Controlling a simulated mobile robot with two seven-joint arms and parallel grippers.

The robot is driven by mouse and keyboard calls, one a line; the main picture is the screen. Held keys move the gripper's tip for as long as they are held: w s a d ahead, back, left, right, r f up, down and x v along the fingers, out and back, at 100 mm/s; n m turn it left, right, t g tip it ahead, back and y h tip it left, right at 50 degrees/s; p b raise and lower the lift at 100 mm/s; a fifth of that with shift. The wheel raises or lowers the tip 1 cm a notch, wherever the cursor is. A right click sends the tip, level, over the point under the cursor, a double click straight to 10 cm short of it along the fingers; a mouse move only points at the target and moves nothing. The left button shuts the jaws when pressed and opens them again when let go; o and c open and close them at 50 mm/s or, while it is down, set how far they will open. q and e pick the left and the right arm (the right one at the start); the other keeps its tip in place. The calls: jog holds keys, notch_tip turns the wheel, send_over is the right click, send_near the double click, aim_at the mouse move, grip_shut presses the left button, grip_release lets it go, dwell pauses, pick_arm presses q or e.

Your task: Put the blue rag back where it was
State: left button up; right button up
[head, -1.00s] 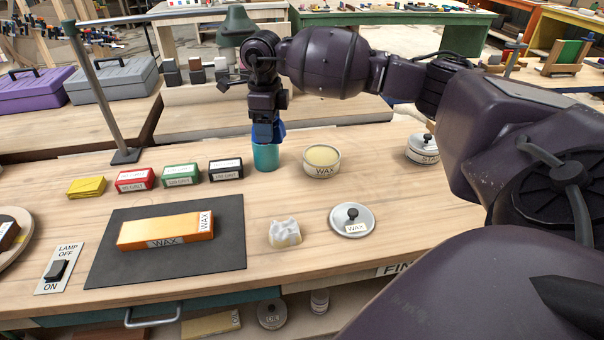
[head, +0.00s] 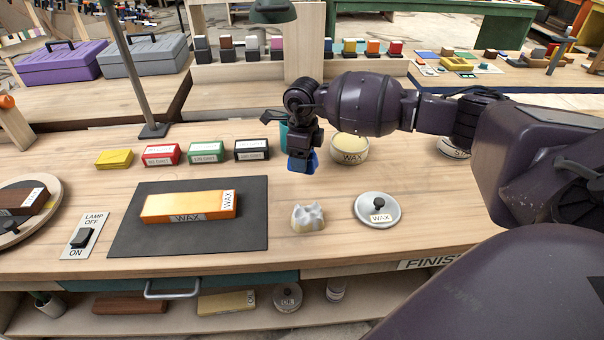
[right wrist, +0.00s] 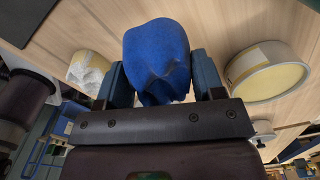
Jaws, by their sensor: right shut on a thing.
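The blue rag (head: 302,162) is a bunched cloth held in my right gripper (head: 302,155) above the bench. In the right wrist view the rag (right wrist: 157,60) bulges up between the two fingers of the gripper (right wrist: 160,85), which are shut on it. A teal can (head: 283,136) stands behind the gripper in the head view, mostly hidden by it. The round wax tin (head: 349,146), open with yellow wax, is just right of the gripper. It also shows in the right wrist view (right wrist: 268,72). My left gripper is not in view.
A dark mat (head: 187,242) carries an orange wax-labelled block (head: 188,206). Several small coloured boxes (head: 206,153) stand in a row at left. A lamp post (head: 134,75) rises behind them.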

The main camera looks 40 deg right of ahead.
aim_at(303, 182)
jog(key=shift+f, duration=0.45)
notch_tip(303, 182, down, 5)
jog(key=shift+r+b, duration=0.1)
jog(key=shift+b, duration=0.3)
jog(key=shift+f, duration=0.2)
jog(key=o, duration=0.9)
